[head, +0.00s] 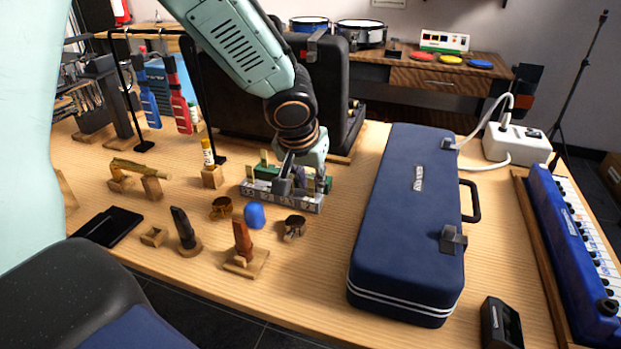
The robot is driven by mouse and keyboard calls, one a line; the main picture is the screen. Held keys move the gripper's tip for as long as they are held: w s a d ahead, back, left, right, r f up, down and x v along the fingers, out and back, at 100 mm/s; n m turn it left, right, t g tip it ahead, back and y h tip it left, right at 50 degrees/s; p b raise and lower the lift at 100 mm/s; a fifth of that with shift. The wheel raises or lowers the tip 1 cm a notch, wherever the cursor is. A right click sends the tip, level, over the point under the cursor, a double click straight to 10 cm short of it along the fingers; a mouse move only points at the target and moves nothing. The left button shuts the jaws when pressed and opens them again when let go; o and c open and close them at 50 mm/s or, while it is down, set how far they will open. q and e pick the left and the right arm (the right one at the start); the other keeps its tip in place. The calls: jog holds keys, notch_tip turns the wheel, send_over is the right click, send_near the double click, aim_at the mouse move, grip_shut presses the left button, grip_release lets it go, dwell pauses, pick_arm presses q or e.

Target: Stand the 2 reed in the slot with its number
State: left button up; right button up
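The reed holder (283,198), a low block with a pale front carrying small dark marks, stands mid-table. The numbers are too small to read. A pale reed (250,173) stands upright at its left end, and another pale piece shows behind it. I cannot tell which reed is the 2 reed. My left gripper (290,180) points down at the middle of the holder, its dark fingers over or between the slots. The gripper and wrist hide much of the holder, and whether the fingers grip a reed does not show. My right gripper is not in view.
A long blue case (412,215) lies right of the holder. In front stand mouthpieces on wooden bases (243,243), a blue lump (255,215) and dark ring-like clamps (294,227). A small bottle (208,153) stands left. A large open black case (345,110) is behind.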

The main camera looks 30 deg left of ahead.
pick_arm(q)
jog(key=shift+o, duration=1.3)
jog(key=shift+r, duration=0.1)
jog(key=v, duration=0.7)
jog(key=shift+s+r, duration=0.15)
